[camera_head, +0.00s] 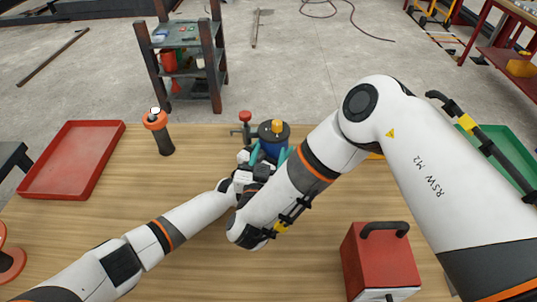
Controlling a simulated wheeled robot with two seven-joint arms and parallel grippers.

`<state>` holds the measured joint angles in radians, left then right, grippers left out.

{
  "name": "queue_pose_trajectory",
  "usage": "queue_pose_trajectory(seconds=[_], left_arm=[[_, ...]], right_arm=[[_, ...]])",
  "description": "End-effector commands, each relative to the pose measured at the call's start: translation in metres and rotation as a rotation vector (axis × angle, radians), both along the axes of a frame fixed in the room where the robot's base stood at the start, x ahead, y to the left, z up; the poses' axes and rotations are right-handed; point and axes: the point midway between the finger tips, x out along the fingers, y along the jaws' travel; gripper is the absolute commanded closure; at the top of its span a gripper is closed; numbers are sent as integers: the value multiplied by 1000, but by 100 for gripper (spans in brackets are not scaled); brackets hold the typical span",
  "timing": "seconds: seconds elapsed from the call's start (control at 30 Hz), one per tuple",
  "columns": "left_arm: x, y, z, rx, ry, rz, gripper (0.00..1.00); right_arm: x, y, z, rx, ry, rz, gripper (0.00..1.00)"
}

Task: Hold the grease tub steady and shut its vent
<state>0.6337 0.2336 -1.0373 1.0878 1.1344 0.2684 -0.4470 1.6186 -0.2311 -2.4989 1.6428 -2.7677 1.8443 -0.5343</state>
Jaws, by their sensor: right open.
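The grease tub (270,149) is blue with a dark lid and a yellow-orange cap (277,125). It stands upright near the table's back edge. A red-topped fitting (245,117) on a dark stem shows just left of the lid; I cannot tell whether it joins the tub. Teal fingertips show at the tub's front, apart, seemingly those of my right gripper (270,155), which is open. Whether they touch the tub is unclear. My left gripper (243,173) is crowded against the right one in front of the tub; its fingers are mostly hidden.
A red tray (75,160) lies at the left, with an orange-topped black cylinder (159,132) beside it. A red box with a black handle (379,262) stands front right. A green tray (512,160) is partly behind my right arm. The left-centre tabletop is clear.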

Motion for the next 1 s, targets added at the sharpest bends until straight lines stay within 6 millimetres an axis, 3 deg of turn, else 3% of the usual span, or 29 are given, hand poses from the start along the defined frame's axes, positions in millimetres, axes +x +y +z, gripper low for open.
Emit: queue_pose_trajectory(seconds=[0.33, 0.37, 0.5, 0.77, 1.0], left_arm=[[0, 0, 0, -1, 1, 0, 71], [0, 0, 0, -1, 1, 0, 22], [0, 0, 0, 0, 0, 0, 0], [-1, 1, -1, 0, 1, 0, 0], [-23, 15, -2, -3, 6, 0, 0]], right_arm=[[-1, 0, 0, 0, 0, 0, 53], [0, 0, 0, 0, 0, 0, 53], [0, 0, 0, 0, 0, -1, 53], [0, 0, 0, 0, 0, -1, 53], [0, 0, 0, 0, 0, -1, 53]])
